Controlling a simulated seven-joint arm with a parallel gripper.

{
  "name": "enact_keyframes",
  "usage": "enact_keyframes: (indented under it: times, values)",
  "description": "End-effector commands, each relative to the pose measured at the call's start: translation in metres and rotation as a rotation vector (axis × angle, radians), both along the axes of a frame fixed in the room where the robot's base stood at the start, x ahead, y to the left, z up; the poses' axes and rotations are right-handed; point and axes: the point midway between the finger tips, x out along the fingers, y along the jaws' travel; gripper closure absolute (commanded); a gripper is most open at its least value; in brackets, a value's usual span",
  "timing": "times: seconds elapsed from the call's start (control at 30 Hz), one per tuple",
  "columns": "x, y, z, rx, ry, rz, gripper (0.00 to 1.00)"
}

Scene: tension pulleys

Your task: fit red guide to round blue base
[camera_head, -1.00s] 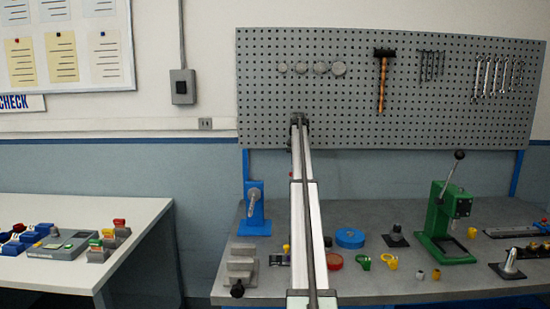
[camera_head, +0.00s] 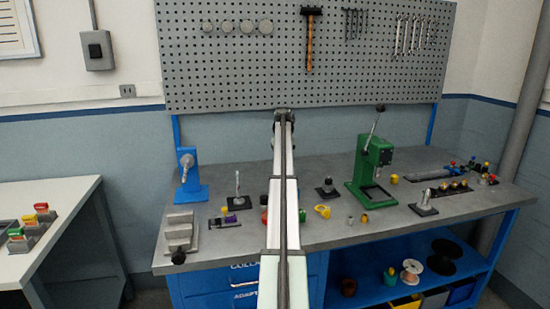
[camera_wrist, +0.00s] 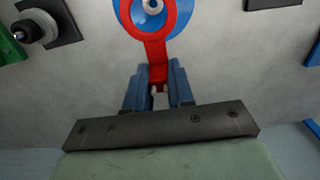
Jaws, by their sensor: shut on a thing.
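My gripper (camera_wrist: 158,78) is shut on the handle of the red guide (camera_wrist: 156,50) in the wrist view. The guide's ring points away from the fingers, toward the top edge. The round blue base (camera_wrist: 184,14) shows beyond and through the ring, with a grey, round centre piece inside the ring's opening. The ring overlaps the base, but I cannot tell whether it touches or is above it. The top of both is cut off by the frame. In the head view my arm hides the gripper, and I cannot make out the guide or base.
A green lever press (camera_head: 374,172) stands right of my arm, near a black-based post (camera_head: 327,188). A yellow part (camera_head: 322,210) lies nearby. A blue stand (camera_head: 189,180) and a grey stepped block (camera_head: 180,230) are at left.

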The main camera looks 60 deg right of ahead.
Motion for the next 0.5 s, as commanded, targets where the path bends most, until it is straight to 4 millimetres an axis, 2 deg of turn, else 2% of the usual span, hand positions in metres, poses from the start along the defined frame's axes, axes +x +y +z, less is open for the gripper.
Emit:
enact_keyframes:
  times: [0.27, 0.5]
  values:
    - [0.0, 0.0, -0.01, 0.0, 0.0, 0.0, 1.0]
    - [0.0, 0.001, -0.027, 0.001, 0.001, -0.001, 1.0]
